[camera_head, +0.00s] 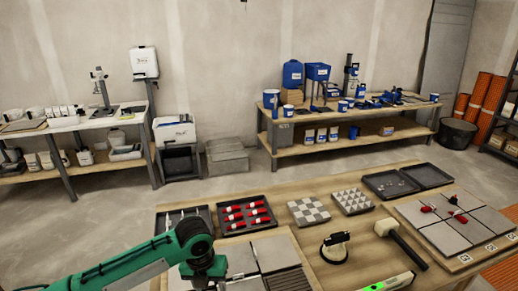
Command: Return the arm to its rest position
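My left arm (135,266) is green with a dark wrist and reaches in from the lower left over the near-left part of the wooden table. The dark end of this arm (207,268) hangs above the left tile panel (278,254). Its fingertips are not clear, so I cannot tell whether the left gripper is open or shut, or whether it holds anything. My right arm and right gripper are not in view.
On the table are a tray of red pieces (246,229), checkered tile sheets (309,211), a suction cup (335,248), a mallet (401,243), a green level (386,285) and a right tile panel (446,236). Bare wood (375,257) shows between suction cup and mallet.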

